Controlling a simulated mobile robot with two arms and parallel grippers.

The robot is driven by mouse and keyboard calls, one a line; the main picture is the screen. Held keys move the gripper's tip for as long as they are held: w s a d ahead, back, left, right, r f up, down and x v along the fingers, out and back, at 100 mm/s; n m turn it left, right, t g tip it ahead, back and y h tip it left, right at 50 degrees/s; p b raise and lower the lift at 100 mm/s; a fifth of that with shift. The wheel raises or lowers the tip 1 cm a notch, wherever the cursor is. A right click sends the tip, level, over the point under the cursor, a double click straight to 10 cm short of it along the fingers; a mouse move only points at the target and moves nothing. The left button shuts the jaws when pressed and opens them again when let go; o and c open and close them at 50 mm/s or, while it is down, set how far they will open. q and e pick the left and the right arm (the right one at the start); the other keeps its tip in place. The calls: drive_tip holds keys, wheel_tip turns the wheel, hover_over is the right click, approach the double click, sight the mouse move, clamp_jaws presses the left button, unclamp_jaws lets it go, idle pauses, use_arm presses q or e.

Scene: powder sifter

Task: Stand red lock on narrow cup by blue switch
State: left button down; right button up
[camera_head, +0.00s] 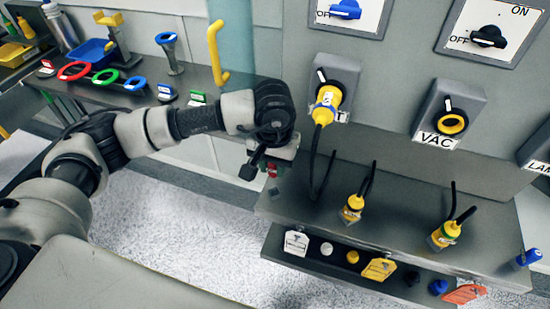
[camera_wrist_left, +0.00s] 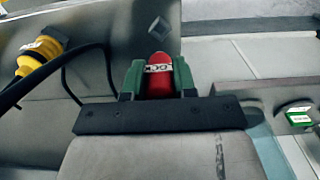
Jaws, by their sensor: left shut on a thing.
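My left gripper (camera_head: 270,170) is shut on the red lock (camera_wrist_left: 159,76), a red rounded piece with a white label reading "LOCK". The lock sits between the dark green fingers in the left wrist view. In the head view only a small red part of the lock (camera_head: 272,169) shows below my wrist. The gripper is above the left end of the grey ledge. A small dark square piece (camera_head: 277,190) is on the ledge just below it; it also shows ahead of the lock in the left wrist view (camera_wrist_left: 159,27). I cannot tell whether this is the narrow cup. The blue switch (camera_head: 345,8) is at the top of the panel.
Yellow plugs with black cables stand on the ledge (camera_head: 400,235), and one yellow plug (camera_head: 326,104) is in the panel socket. White, yellow and orange tags hang below. A bench with coloured rings (camera_head: 105,76) and a yellow handle (camera_head: 216,52) are at left.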

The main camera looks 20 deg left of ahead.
sight(274, 176)
use_arm(q)
drive_tip(key=shift+f, duration=0.5)
drive_tip(key=shift+w+f, duration=0.1)
drive_tip(key=shift+f, duration=0.25)
wheel_tip(274, 176, down, 2)
drive_tip(key=shift+b, duration=0.7)
drive_tip(key=shift+f, duration=0.35)
drive_tip(key=shift+f+b, duration=0.55)
drive_tip(key=shift+f, duration=0.15)
drive_tip(key=shift+f+b, duration=0.25)
drive_tip(key=shift+b, duration=0.25)
use_arm(e)
drive_tip(key=f, duration=0.4)
drive_tip(key=shift+w, duration=0.35)
drive_tip(key=shift+a, duration=0.15)
use_arm(q)
drive_tip(key=shift+b, duration=0.3)
use_arm(e)
drive_tip(key=shift+f, duration=0.15)
